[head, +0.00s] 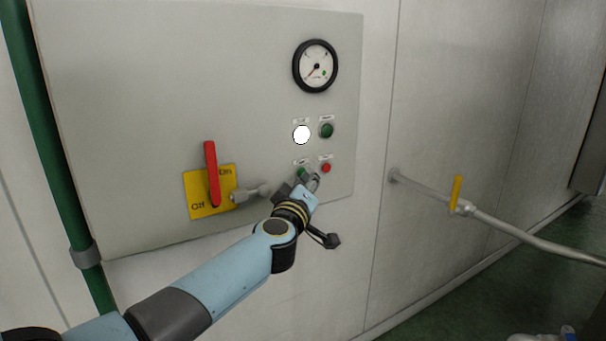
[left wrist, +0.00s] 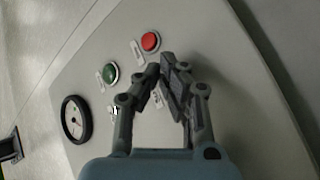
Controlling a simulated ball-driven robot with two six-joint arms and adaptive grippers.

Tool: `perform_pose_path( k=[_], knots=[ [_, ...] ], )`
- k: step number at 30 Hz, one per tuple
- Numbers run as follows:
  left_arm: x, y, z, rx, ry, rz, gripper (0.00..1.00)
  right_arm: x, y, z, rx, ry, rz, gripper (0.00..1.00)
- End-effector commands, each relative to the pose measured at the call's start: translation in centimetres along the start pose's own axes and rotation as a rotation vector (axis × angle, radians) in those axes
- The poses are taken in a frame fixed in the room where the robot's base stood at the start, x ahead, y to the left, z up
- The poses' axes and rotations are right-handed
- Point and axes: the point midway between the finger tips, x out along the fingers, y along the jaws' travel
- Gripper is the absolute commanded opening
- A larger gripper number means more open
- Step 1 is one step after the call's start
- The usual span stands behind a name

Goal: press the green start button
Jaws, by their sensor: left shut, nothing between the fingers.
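A grey control panel (head: 130,110) carries a green button (head: 301,172) at lower left of the button group, partly hidden by my left gripper (head: 314,181). A second green round piece (head: 327,130) sits higher and to the right; it also shows in the left wrist view (left wrist: 110,73). The labels are too small to read. My left gripper is shut and empty, its fingertips (left wrist: 163,72) close in front of the panel at the lower green button, which they hide in the left wrist view. I cannot tell whether they touch it. My right gripper is not in view.
A red button (head: 326,168) lies just right of the fingertips. A white lamp (head: 302,134) and a dial gauge (head: 316,66) are above. A red lever (head: 211,172) on a yellow plate (head: 227,186) stands left. A pipe with a yellow handle (head: 456,194) is at right.

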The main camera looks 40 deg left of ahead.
Motion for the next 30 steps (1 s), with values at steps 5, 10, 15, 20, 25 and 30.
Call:
perform_pose_path(
  k=[5,10,15,20,25,30],
  knots=[
    [0.2,-0.1,-0.1,0.001,0.0,0.0,0.0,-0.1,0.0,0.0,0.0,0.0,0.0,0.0],
    [0.2,-0.1,-0.2,0.0,0.001,0.0,0.0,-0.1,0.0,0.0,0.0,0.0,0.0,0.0],
    [0.2,-0.1,-0.1,0.0,0.001,0.0,0.0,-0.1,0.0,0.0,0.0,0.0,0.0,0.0],
    [-0.2,0.2,0.1,-0.002,0.0,0.0,0.0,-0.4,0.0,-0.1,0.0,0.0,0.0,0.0],
    [-0.8,0.7,0.5,-0.002,0.0,0.0,0.0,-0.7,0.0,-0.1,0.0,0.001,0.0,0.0],
    [-0.9,0.7,0.7,0.0,0.0,0.0,0.0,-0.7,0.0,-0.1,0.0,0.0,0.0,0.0]
  ],
)
